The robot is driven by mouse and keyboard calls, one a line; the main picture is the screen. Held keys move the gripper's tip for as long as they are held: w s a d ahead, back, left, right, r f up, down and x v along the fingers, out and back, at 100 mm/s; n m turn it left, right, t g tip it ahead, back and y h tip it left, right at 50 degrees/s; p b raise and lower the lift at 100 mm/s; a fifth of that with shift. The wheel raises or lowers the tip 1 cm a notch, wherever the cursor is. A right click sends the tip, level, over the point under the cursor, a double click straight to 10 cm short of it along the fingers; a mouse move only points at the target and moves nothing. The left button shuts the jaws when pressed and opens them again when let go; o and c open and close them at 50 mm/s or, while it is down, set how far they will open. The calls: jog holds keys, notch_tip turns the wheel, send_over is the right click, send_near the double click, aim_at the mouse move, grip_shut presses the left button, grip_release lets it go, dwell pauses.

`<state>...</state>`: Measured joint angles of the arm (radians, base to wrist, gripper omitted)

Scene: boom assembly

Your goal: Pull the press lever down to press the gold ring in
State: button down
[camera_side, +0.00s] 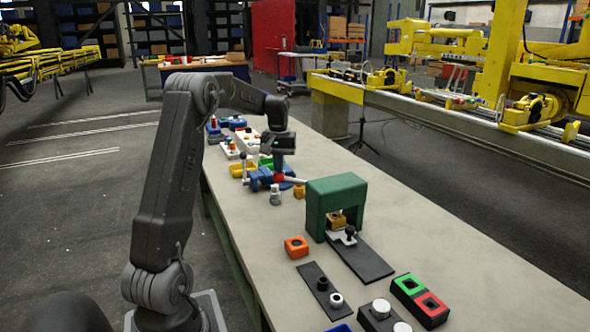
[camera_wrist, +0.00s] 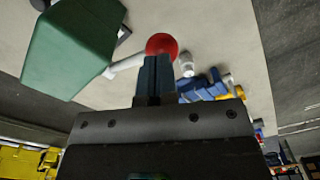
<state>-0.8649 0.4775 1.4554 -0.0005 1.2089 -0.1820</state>
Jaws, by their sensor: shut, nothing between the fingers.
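The green press (camera_side: 335,187) stands on the bench, and its green body also shows in the wrist view (camera_wrist: 72,45). Its pale lever (camera_side: 297,181) sticks out to the left and ends in a red ball knob (camera_side: 279,178). The rod (camera_wrist: 125,65) and red knob (camera_wrist: 162,44) show in the wrist view. A gold part (camera_side: 337,219) sits under the press arch; whether it is the ring is unclear. My gripper (camera_side: 279,170) is shut and empty, pointing down just above the knob. Its fingertips (camera_wrist: 156,60) overlap the knob in the wrist view; contact cannot be told.
An orange block (camera_side: 296,247) and a dark plate with pegs (camera_side: 325,290) lie before the press. Green and red blocks (camera_side: 420,298) lie nearer. Blue parts (camera_side: 262,178) and a small grey peg (camera_side: 275,195) lie near my gripper. Bench right of the press is clear.

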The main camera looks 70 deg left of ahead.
jog(key=shift+w+r, duration=0.5)
jog(key=shift+r, duration=0.4)
jog(key=shift+w+r, duration=0.5)
jog(key=shift+r, duration=0.4)
notch_tip(320, 180, up, 5)
jog(key=s+d+r+m+t+y, duration=0.1)
jog(key=s+d+r+m, duration=0.15)
jog(key=d, duration=0.95)
jog(key=s+d+r+m+t, duration=0.15)
jog(key=d+m, duration=0.25)
jog(key=d, duration=0.9)
jog(key=s+d+f+m+t, duration=0.1)
jog(key=s+d+f+m, duration=0.1)
jog(key=s+d, duration=0.4)
jog(key=s+d+f+m+t+h, duration=0.1)
jog(key=s+d+f+m+t, duration=0.1)
jog(key=s+d, duration=0.4)
notch_tip(320, 180, down, 3)
jog(key=shift+s+d+r+m, duration=0.2)
jog(key=shift+s+d+m, duration=0.1)
jog(key=shift+d+m, duration=0.45)
